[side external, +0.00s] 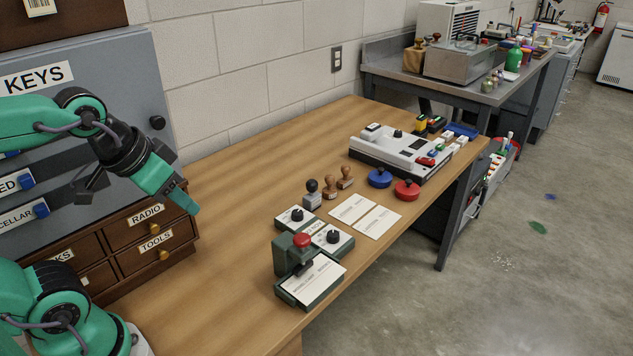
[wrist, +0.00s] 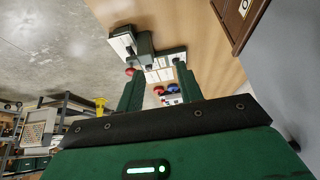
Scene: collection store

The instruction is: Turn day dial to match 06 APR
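Two green dial boxes with white faces and black knobs sit on the wooden table in the side view: a rear one (side external: 281,225) and a front one (side external: 344,246). Their markings are too small to read, so I cannot tell which is the day dial. A green stamping device (side external: 285,262) with a red knob (side external: 302,240) and a printed card (side external: 312,282) stands just in front of them. My gripper (side external: 188,206) is in the air left of the dials, well apart from them. In the wrist view my gripper (wrist: 160,72) has its two green fingers apart, with nothing between them.
Hand stamps (side external: 312,195), cards (side external: 377,221), a blue ink pad (side external: 379,178) and a red one (side external: 407,191) lie behind the dials. A grey machine (side external: 400,150) stands farther back. Labelled drawers (side external: 150,235) and a key cabinet (side external: 90,80) flank my arm. Table left of the dials is clear.

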